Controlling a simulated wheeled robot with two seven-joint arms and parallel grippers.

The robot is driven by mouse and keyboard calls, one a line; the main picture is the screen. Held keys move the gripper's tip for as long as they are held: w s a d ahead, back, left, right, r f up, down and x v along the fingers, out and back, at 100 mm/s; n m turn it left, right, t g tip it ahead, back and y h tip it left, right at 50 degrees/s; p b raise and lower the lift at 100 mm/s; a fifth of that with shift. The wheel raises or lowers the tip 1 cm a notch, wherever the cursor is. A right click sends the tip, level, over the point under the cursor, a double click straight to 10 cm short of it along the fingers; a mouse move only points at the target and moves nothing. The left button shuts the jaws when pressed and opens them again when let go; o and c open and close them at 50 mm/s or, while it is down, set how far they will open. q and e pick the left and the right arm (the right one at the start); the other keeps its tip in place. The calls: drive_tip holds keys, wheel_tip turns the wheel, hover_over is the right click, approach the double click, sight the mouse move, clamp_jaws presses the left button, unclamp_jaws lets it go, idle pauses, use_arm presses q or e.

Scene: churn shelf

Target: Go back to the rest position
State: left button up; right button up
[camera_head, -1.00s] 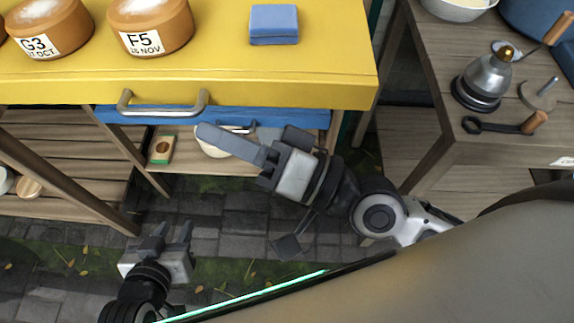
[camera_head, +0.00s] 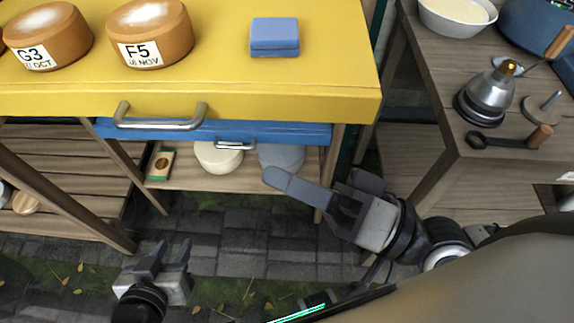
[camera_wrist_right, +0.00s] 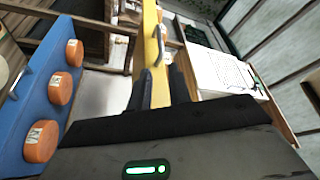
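My left gripper (camera_head: 168,262) is at the lower left of the head view, over the paved floor. Its two fingers point up and stand apart, with nothing between them. My right gripper (camera_head: 318,197) is in front of the lower shelf, below the yellow table's front edge. Its fingers are spread and empty, one reaching left and the other upper right. In the right wrist view its fingertips (camera_wrist_right: 160,88) show as dark shapes at the centre, with no object between them.
The yellow table (camera_head: 330,85) bears orange cheese wheels (camera_head: 150,35) and a blue sponge (camera_head: 274,37). A metal handle (camera_head: 160,123) juts from its front. A wooden side table (camera_head: 500,160) with tools and a bowl (camera_head: 458,15) stands right. The paved floor (camera_head: 240,240) between the grippers is free.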

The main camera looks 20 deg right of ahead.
drive_tip(key=w+d+f+n+h, duration=0.1)
drive_tip(key=w+f+n+h, duration=0.45)
drive_tip(key=f, duration=0.65)
drive_tip(key=d+f+m+g+h, duration=0.1)
drive_tip(key=d+f+g+h, duration=0.1)
drive_tip(key=d+f+h, duration=0.4)
wheel_tip(320, 180, down, 6)
drive_tip(key=shift+s+r+m+h, duration=0.15)
drive_tip(key=shift+r+m+h, duration=0.05)
drive_tip(key=shift+m+h, duration=0.2)
drive_tip(key=shift+a, duration=0.1)
